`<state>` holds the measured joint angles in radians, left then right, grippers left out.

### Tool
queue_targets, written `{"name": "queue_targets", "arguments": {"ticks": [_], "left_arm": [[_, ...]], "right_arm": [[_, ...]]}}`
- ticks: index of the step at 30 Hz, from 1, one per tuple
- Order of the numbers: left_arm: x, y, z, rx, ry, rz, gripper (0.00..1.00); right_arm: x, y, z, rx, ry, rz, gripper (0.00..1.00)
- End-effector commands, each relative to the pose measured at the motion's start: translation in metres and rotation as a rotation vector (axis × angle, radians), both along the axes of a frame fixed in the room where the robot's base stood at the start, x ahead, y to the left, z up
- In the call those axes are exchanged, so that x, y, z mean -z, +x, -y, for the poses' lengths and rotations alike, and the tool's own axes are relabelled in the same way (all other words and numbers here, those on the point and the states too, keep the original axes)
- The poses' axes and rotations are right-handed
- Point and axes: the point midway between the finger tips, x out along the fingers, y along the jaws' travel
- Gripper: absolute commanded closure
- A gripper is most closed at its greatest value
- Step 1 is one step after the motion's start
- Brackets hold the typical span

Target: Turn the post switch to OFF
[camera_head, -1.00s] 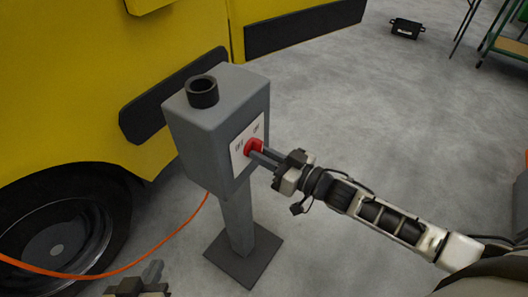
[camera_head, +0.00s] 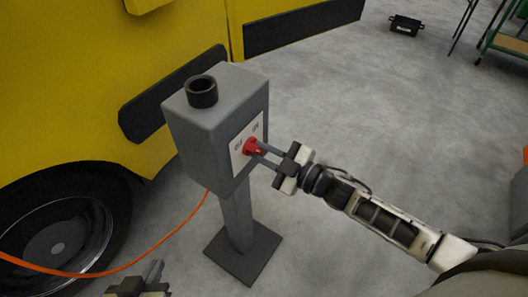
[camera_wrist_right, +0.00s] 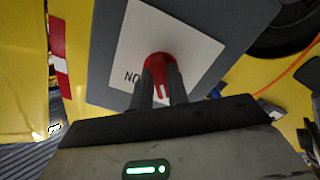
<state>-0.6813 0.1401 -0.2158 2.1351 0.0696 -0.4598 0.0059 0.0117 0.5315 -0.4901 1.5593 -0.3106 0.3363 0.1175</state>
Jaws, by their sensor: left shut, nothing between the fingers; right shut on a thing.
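The post switch is a grey box (camera_head: 205,125) on a post, with a white plate (camera_head: 236,160) on its right-hand face. A red knob (camera_head: 249,147) sits on that plate. My right gripper (camera_head: 259,149) is shut on the red knob, with its fingers on either side. In the right wrist view the knob (camera_wrist_right: 158,64) shows between the two fingers, over the white plate (camera_wrist_right: 190,40). Letters like "NO" show beside it; the other label is hidden. My left gripper (camera_head: 150,277) is shut and empty at the bottom edge, partly cut off.
A yellow vehicle (camera_head: 80,80) with a black wheel (camera_head: 55,235) stands close behind and left of the post. An orange hose (camera_head: 150,252) runs past the post. A black box (camera_head: 406,27) lies far back.

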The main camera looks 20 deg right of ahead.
Motion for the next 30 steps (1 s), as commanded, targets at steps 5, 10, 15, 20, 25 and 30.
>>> {"name": "queue_targets", "arguments": {"ticks": [5, 10, 15, 20, 25, 30], "left_arm": [[0.0009, -0.0005, 0.0001, 0.000, -0.001, -0.001, 1.00], [0.0011, -0.0005, 0.0001, 0.000, -0.002, -0.002, 1.00], [0.0011, -0.0005, 0.0001, 0.000, -0.002, -0.002, 1.00], [0.0009, -0.0005, 0.0000, 0.000, -0.002, -0.002, 1.00], [0.0006, -0.0004, 0.0000, 0.000, -0.002, -0.002, 1.00], [0.0005, -0.0004, -0.0002, 0.000, -0.002, -0.001, 1.00]], "right_arm": [[-0.0009, 0.0003, 0.0003, 0.000, -0.066, 0.055, 1.00], [-0.0012, 0.0004, 0.0003, 0.000, -0.103, 0.084, 1.00], [-0.0013, 0.0003, 0.0002, 0.000, -0.117, 0.095, 1.00], [-0.0013, 0.0003, 0.0002, -0.001, -0.121, 0.097, 1.00], [-0.0013, 0.0003, 0.0002, -0.001, -0.121, 0.097, 1.00], [-0.0012, 0.0003, 0.0002, -0.001, -0.120, 0.096, 0.62]]}}
